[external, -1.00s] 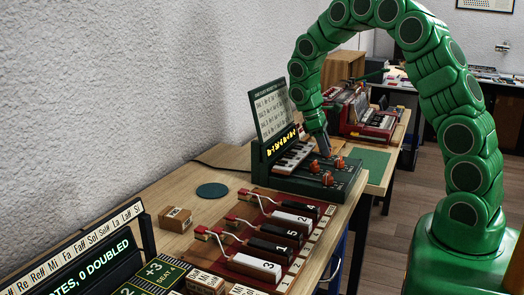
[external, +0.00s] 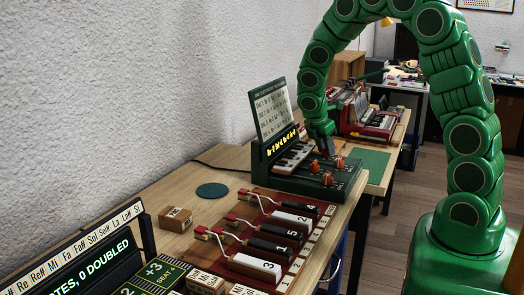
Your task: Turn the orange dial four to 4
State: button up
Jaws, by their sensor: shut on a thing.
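The dark green keyboard unit (external: 290,181) stands on the wooden desk, with small orange dials on its front panel. Three dials show: one at the left (external: 314,166), one at the right (external: 339,163) and one nearest the camera (external: 327,179). My gripper (external: 326,152) points down at the back of this dial panel, behind the visible dials. Its fingers are shut on an orange dial that they hide. I cannot read the dial numbers or pointer positions at this size.
An upright chart (external: 271,110) and a lit yellow display (external: 281,142) stand behind the piano keys (external: 293,158). A red keyboard device (external: 365,115) is beyond my gripper. A board of numbered blocks (external: 265,235) lies in front. A green mat (external: 367,164) is to the right.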

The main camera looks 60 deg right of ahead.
jog(key=shift+s+n+t+h, duration=0.15)
jog(key=shift+n+t, duration=0.25)
jog(key=shift+n, duration=0.7)
jog(key=shift+n+t+h, duration=0.15)
jog(key=shift+n+t, duration=0.25)
jog(key=shift+n, duration=0.7)
jog(key=o, duration=1)
jog(key=shift+a+r, duration=0.1)
jog(key=v, duration=0.7)
jog(key=shift+a+r, duration=0.1)
jog(key=shift+r, duration=0.2)
